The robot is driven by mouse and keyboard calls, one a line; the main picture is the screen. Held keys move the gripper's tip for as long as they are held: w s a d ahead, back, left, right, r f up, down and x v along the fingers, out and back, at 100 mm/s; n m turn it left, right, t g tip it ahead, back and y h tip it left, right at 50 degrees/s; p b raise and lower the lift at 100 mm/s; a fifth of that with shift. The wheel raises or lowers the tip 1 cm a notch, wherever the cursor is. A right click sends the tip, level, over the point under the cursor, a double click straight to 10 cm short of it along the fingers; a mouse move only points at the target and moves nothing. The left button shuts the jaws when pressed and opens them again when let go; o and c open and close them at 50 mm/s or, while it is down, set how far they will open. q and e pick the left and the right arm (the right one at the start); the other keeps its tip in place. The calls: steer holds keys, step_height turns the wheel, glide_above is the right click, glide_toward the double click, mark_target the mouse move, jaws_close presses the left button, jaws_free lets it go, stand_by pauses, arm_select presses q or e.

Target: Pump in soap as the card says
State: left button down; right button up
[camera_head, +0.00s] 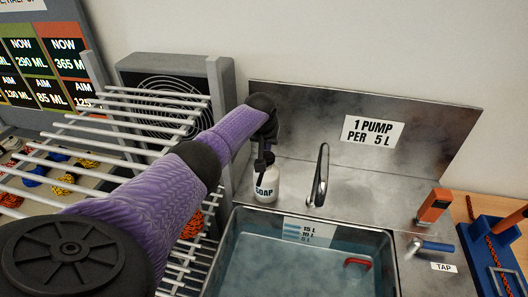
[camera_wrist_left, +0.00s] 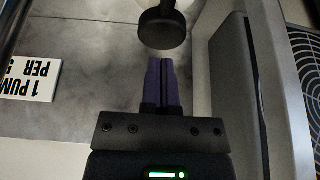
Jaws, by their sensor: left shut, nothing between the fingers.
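The white soap bottle (camera_head: 266,184), labelled SOAP, stands upright on the steel ledge behind the sink. My left gripper (camera_head: 264,157) is over the bottle's top, pointing down, and hides most of its pump. In the left wrist view its purple fingers (camera_wrist_left: 160,84) are shut together and empty. The round black pump head (camera_wrist_left: 163,26) shows just beyond the fingertips; I cannot tell whether they touch. The card (camera_head: 373,132) on the backsplash reads "1 PUMP PER 5 L". The sink (camera_head: 388,262) holds water, with a scale (camera_head: 308,231) marked 15 L, 10 L and 5 L. My right gripper is out of view.
A curved tap spout (camera_head: 321,176) stands right of the bottle. A blue tap lever (camera_head: 432,246) and an orange device (camera_head: 434,205) are farther right. A red handle-like thing (camera_head: 357,263) is in the sink. A white wire rack (camera_head: 110,131) and grey upright are at left.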

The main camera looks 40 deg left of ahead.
mark_target(266, 156)
arm_select(q)
steer(key=shift+f, duration=0.1)
steer(key=shift+f+b, duration=1.3)
steer(key=shift+f, duration=0.5)
steer(key=shift+r+p, duration=1.85)
steer(key=shift+r, duration=0.05)
step_height(266, 156, up, 6)
steer(key=p, duration=0.6)
